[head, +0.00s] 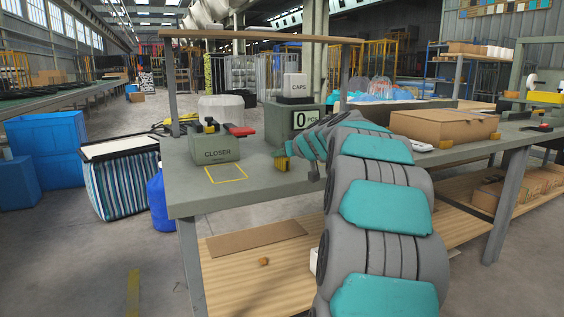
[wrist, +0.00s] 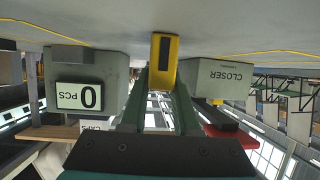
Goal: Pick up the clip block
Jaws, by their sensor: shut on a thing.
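My gripper (wrist: 160,84) is shut on a small yellow block with a dark inset, which I take for the clip block (wrist: 163,70). In the wrist view, which is upside down, the block sits between the two fingertips. In the head view the yellow block (head: 281,163) shows at the end of my arm, close over the grey table (head: 240,192). I cannot tell whether it touches the table top.
A grey box marked CLOSER (head: 216,153) with a red handle stands left of my gripper, behind a yellow outlined square (head: 226,181). A counter box reading 0 PCS (head: 293,122) stands behind. A cardboard box (head: 443,126) lies on the right. The front left table top is clear.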

